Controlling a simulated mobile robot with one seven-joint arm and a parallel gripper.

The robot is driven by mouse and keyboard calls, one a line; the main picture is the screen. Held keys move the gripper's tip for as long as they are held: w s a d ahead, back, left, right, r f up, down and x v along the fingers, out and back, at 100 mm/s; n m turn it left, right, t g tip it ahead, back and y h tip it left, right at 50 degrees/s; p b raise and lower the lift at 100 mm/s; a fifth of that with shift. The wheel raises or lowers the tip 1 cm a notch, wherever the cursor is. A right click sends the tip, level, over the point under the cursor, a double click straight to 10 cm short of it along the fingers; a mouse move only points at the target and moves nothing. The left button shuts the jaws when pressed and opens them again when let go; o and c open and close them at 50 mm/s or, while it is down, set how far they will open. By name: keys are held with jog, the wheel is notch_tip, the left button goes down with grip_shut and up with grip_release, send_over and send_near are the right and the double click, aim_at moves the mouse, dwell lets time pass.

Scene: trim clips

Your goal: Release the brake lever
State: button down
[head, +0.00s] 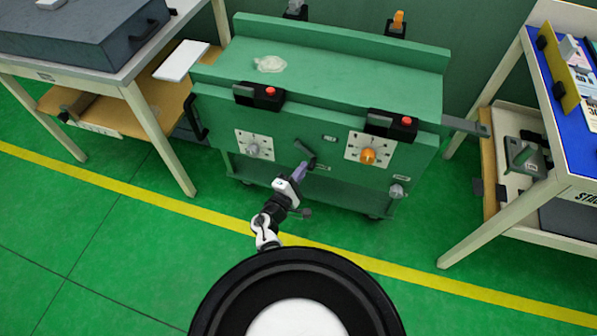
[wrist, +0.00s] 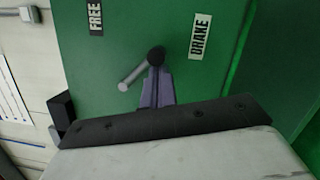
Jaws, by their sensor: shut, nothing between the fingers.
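The brake lever (head: 306,153) sits on the front of the green cabinet, between two dials. In the wrist view it shows as a grey rod (wrist: 132,78) with a round black end (wrist: 156,56), slanting between the FREE label (wrist: 95,18) and the BRAKE label (wrist: 200,36). My gripper (head: 303,168) has purple fingers, shut and empty, just below the lever. In the wrist view the fingertips (wrist: 154,72) are at the black end and partly overlap it. I cannot tell whether they touch it.
The cabinet (head: 335,75) has a left grey dial (head: 253,149), an orange dial (head: 368,156) and red buttons on its top edge. A table with a dark case (head: 80,30) stands left, a shelf cart (head: 535,135) right. The green floor in front is clear.

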aim_at(310, 171)
jog(key=d+n, duration=0.1)
jog(key=n, duration=0.1)
jog(key=r+n+t+b, duration=0.1)
jog(key=n, duration=0.1)
jog(key=d+r+n, duration=0.1)
jog(key=n, duration=0.2)
jog(key=shift+s+d+r+t, duration=0.2)
jog(key=shift+s+d+t, duration=0.1)
jog(key=shift+s+t, duration=0.1)
jog(key=shift+r, duration=0.1)
notch_tip(310, 171, up, 20)
jog(key=p, duration=0.3)
jog(key=shift+p, duration=0.3)
